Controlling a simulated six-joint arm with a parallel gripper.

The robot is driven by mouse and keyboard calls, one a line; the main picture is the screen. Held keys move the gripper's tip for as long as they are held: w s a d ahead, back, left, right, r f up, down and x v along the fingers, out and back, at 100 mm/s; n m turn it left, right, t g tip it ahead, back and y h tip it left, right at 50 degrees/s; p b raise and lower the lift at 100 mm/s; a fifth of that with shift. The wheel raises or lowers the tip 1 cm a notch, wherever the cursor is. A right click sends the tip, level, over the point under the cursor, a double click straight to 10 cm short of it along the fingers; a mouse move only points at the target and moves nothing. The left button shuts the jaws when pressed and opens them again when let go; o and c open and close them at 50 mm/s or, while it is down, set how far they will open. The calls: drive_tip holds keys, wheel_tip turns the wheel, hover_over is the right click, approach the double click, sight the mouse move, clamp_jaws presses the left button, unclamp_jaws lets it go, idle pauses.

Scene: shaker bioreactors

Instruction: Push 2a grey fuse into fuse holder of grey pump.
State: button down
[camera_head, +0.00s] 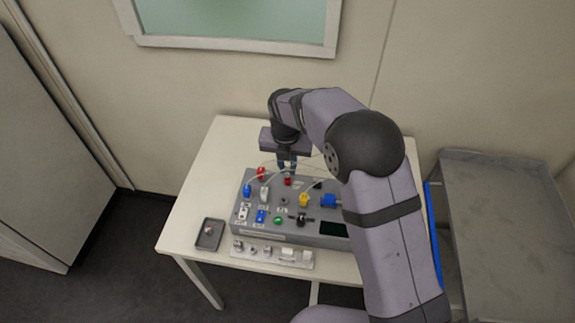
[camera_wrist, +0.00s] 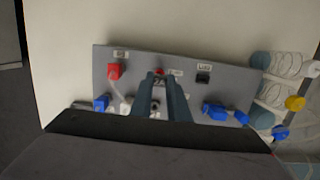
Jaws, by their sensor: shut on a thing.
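My gripper (camera_head: 287,168) points down over the back part of a grey device box (camera_head: 240,228) on the table. In the wrist view its two dark fingers (camera_wrist: 161,82) are close together, shut on a small part that they mostly hide. I cannot tell whether this part is the grey fuse. A small red piece (camera_wrist: 160,72) shows at the fingertips. A red piece (camera_head: 288,182) also shows just below the gripper in the head view. I cannot make out the fuse holder, or whether anything sits in it.
Red (camera_wrist: 114,71), blue (camera_head: 247,190) and yellow (camera_head: 304,200) connectors with cables stand up from the box around the gripper. A small dark tray (camera_head: 202,244) and a rail of small parts (camera_head: 270,260) lie in front. The table's left side (camera_head: 200,190) is clear.

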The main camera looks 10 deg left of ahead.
drive_tip(key=shift+f+b, duration=0.3)
drive_tip(key=shift+f, duration=1.1)
idle(1.8)
drive_tip(key=c, duration=1.6)
unclamp_jaws()
drive_tip(key=shift+r, duration=0.1)
drive_tip(key=shift+s+r+b, duration=0.2)
drive_tip(key=shift+r+b, duration=0.25)
drive_tip(key=shift+r, duration=0.75)
drive_tip(key=shift+s+r+b, duration=0.15)
drive_tip(key=shift+r+b, duration=0.25)
drive_tip(key=shift+r, duration=0.75)
drive_tip(key=shift+s+r+b, duration=0.2)
drive_tip(key=shift+r+b, duration=0.25)
drive_tip(key=shift+r, duration=0.75)
drive_tip(key=shift+d, duration=0.1)
